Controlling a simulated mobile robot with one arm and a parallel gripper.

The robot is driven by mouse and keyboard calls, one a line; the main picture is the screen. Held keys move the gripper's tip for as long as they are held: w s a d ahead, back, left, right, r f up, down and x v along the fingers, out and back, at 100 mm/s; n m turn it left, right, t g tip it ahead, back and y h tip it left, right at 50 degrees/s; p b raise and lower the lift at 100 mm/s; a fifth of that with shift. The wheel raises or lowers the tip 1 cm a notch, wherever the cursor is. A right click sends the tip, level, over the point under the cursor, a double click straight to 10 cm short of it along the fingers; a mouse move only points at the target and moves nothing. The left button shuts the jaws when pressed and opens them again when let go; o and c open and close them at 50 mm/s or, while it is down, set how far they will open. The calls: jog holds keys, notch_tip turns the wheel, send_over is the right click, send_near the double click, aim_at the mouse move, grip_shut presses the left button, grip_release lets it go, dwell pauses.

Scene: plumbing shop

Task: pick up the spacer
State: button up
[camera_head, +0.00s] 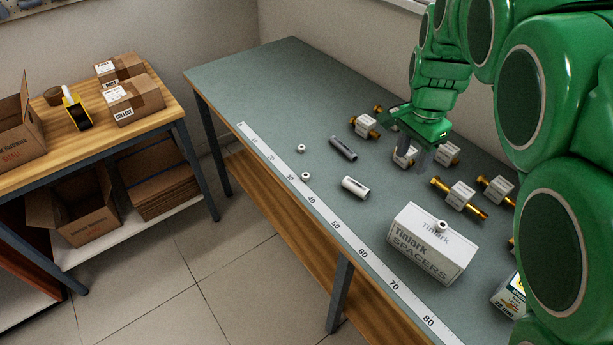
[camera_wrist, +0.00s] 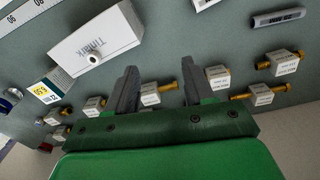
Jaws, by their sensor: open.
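A white box labelled Tinlark SPACERS (camera_head: 428,250) stands on the grey-green bench. A small white ring-shaped spacer (camera_head: 441,226) sits on its top. In the wrist view the box (camera_wrist: 112,38) is at upper left with the ring (camera_wrist: 93,58) on it. Two more small white rings, one farther back (camera_head: 301,148) and one nearer (camera_head: 306,176), lie by the ruler strip. My gripper (camera_head: 418,153) is above the bench beyond the box, among brass fittings. In the wrist view its fingers (camera_wrist: 159,72) are wide apart with nothing held between them.
Several brass fittings with white tags (camera_head: 459,194) stand around and below my gripper. A numbered ruler strip (camera_head: 325,213) runs along the bench edge. The far left of the bench is clear.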

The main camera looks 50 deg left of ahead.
jog(key=s+a+f+m, duration=0.2)
jog(key=a+f, duration=0.1)
jog(key=a, duration=0.4)
jog(key=s+a+f+m, duration=0.2)
jog(key=a, duration=0.4)
jog(key=m, duration=0.3)
send_near(306, 175)
jog(key=shift+w+d+f, duration=0.25)
jog(key=shift+w+d, duration=0.05)
jog(key=shift+w, duration=0.1)
jog(key=shift+s+a+f, duration=0.1)
jog(key=shift+a+f, duration=0.05)
jog(key=shift+s+a+f, duration=0.1)
jog(key=shift+s+f, duration=0.05)
jog(key=shift+f, duration=1.75)
jog(key=shift+s+f, duration=0.1)
jog(key=shift+f, duration=1.8)
grip_shut()
